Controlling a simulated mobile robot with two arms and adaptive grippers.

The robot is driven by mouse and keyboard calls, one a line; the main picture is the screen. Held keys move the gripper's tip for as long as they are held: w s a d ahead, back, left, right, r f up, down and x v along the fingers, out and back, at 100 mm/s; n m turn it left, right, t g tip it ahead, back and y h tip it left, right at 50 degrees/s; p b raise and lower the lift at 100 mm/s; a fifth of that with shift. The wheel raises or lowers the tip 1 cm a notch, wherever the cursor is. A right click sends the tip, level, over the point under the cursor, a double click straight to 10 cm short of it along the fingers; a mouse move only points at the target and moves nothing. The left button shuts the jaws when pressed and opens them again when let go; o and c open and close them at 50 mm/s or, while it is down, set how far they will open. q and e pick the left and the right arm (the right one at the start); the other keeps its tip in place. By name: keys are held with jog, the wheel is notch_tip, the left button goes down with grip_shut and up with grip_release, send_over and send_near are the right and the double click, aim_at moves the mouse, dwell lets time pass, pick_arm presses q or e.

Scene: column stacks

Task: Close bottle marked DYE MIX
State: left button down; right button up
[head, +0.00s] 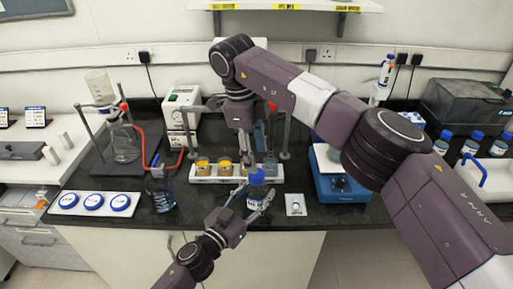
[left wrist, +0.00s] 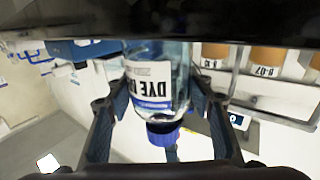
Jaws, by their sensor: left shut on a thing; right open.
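The bottle marked DYE MIX (left wrist: 155,85) is clear with a white and blue label, which reads upside down in the left wrist view. In the head view the bottle (head: 257,194) is upright near the bench's front edge. A blue cap (head: 256,177) sits on its neck; the cap also shows in the left wrist view (left wrist: 163,133). I cannot tell whether it is screwed tight. My left gripper (head: 252,199) is shut around the bottle's body. My right gripper (head: 243,148) is open, pointing down above and behind the cap, its fingertips partly hard to make out.
A white rack of amber-labelled vials (head: 207,180) stands just behind the bottle. A tray of blue-ringed discs (head: 67,211) and a dark-blue-topped vessel (head: 161,194) are left. A small white plate (head: 295,204) and a blue device (head: 338,188) are right.

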jog(key=n, duration=0.5)
jog(key=shift+d+r+n+y, duration=0.1)
jog(key=shift+r+n+y, duration=0.1)
jog(key=shift+n+y, duration=0.15)
jog(key=n, duration=0.5)
jog(key=shift+r+n, duration=0.2)
jog(key=shift+n, duration=0.05)
jog(key=n+y, duration=0.1)
jog(key=n, duration=0.4)
jog(key=shift+r, duration=0.2)
jog(key=n, duration=0.5)
jog(key=shift+r+n+g, duration=0.25)
jog(key=shift+n+g, duration=0.05)
jog(key=shift+f, duration=4)
jog(key=shift+c, duration=0.3)
